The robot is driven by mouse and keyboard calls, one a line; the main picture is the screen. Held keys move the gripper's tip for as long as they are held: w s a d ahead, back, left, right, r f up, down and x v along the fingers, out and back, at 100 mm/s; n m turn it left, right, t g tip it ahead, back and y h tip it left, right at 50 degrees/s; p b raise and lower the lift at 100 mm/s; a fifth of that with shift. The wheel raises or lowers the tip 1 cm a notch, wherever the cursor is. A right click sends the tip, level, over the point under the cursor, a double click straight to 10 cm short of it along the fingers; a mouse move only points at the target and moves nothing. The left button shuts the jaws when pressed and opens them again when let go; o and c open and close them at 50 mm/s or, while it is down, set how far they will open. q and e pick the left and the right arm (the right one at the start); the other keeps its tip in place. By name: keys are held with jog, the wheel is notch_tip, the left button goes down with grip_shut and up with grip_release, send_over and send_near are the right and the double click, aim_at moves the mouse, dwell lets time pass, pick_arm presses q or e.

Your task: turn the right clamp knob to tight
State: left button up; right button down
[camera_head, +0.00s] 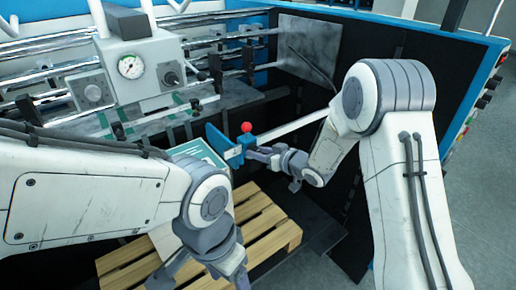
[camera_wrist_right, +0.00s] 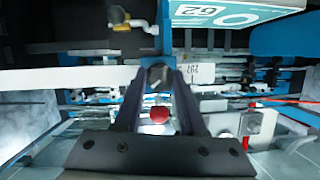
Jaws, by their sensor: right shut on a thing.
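A blue clamp bracket (camera_head: 220,146) with a pale label and a red ball (camera_head: 247,127) on top stands at the end of a white bar. My right gripper (camera_head: 254,152) reaches it from the right. In the right wrist view its fingers (camera_wrist_right: 159,76) close on a small grey part at the bar, the right clamp knob, mostly hidden by the jaws. The red ball also shows between the fingers there (camera_wrist_right: 159,114). The knob's setting cannot be read. My left gripper (camera_head: 205,274) is low at the bottom edge, its fingers spread and nothing visible between them.
The white bar (camera_head: 295,128) runs right behind my right arm. A grey box with a gauge (camera_head: 131,67) and metal rollers (camera_head: 50,42) stand at back left. A wooden pallet (camera_head: 268,228) lies below. A green and white sheet (camera_head: 200,153) is left of the bracket.

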jog(key=shift+d+f+m+g+y+p, duration=0.15)
jog(key=shift+m+y+p, duration=0.55)
jog(key=shift+m, duration=0.7)
jog(key=shift+m+g+y+p, duration=0.25)
jog(key=shift+m+y+p, duration=0.4)
jog(key=shift+m, duration=0.75)
jog(key=c, duration=0.5)
grip_release()
